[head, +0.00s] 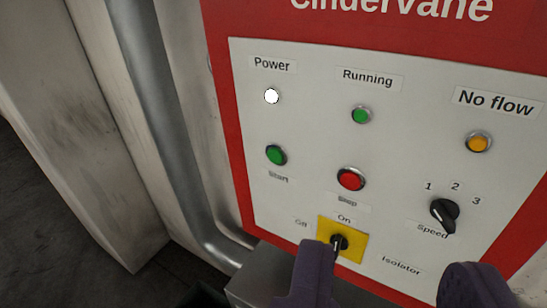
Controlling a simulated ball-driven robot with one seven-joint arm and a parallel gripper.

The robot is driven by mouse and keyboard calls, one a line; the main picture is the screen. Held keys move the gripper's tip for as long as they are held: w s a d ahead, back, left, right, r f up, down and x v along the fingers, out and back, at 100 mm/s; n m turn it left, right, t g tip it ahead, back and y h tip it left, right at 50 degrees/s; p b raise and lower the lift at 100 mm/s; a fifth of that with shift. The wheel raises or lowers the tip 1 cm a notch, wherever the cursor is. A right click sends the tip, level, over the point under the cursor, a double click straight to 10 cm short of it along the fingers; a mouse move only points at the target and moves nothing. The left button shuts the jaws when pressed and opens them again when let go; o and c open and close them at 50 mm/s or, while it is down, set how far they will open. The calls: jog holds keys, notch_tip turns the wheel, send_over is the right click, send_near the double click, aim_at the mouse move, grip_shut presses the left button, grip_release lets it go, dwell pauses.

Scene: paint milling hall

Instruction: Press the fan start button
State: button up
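The green Start button (276,155) is in the left part of the white control panel (310,130), above its Start label. My gripper (394,258) shows at the bottom of the view as two dark purple fingers held wide apart, with nothing between them. It is below and to the right of the Start button. The left finger overlaps the lower edge of the yellow Isolator plate (325,225). Whether it touches the panel I cannot tell.
Beside the Start button is a red Stop button (350,179). Above are a white Power lamp (272,96), a green Running lamp (361,115) and an amber No flow lamp (478,142). A black Isolator knob (339,242) and Speed knob (445,211) stick out.

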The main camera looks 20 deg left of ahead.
grip_shut()
dwell(1.5)
